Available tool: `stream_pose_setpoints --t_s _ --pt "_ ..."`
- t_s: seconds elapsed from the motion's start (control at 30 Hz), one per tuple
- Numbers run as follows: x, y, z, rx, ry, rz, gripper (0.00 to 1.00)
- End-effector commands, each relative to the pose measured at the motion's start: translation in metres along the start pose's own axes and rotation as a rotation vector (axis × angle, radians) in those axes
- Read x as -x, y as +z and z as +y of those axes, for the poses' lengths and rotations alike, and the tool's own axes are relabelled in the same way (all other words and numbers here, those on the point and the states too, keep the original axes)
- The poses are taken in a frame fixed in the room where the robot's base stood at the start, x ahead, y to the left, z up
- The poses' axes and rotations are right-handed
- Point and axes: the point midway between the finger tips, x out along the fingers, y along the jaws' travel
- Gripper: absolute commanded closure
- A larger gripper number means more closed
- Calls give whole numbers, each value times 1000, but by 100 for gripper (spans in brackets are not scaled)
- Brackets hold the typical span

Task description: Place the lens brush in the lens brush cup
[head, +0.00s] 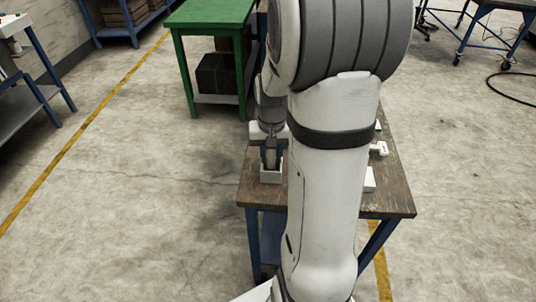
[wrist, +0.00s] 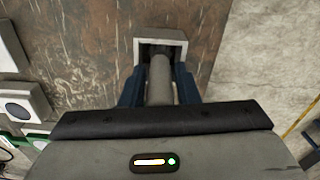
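The lens brush (wrist: 160,82) shows in the wrist view as a grey rounded handle between the two dark blue fingers of my gripper (wrist: 160,90), which lie close against its sides. The lens brush cup (wrist: 176,36) is a pale square holder with a dark inside. The brush's far end overlaps the cup opening in this view; its tip is hidden and I cannot tell how deep it reaches. In the head view my gripper (head: 270,150) points down directly over the white cup (head: 271,177) near the table's left edge.
The wooden table (head: 390,203) has blue legs. White items (head: 379,149) lie on its right side, partly hidden by my arm. In the wrist view, pale devices (wrist: 22,105) stand at the left. Bare wood surrounds the cup's left side; the table edge is close on its right.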

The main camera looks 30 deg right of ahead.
Motion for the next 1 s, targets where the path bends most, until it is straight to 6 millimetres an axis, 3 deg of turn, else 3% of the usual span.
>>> stream_pose_setpoints --t_s 0.17,0.53,1.0 --pt "0 0 0 -1 0 0 57" --pt "10 -1 0 -1 0 3 57" --pt "103 -1 1 -2 0 4 57"
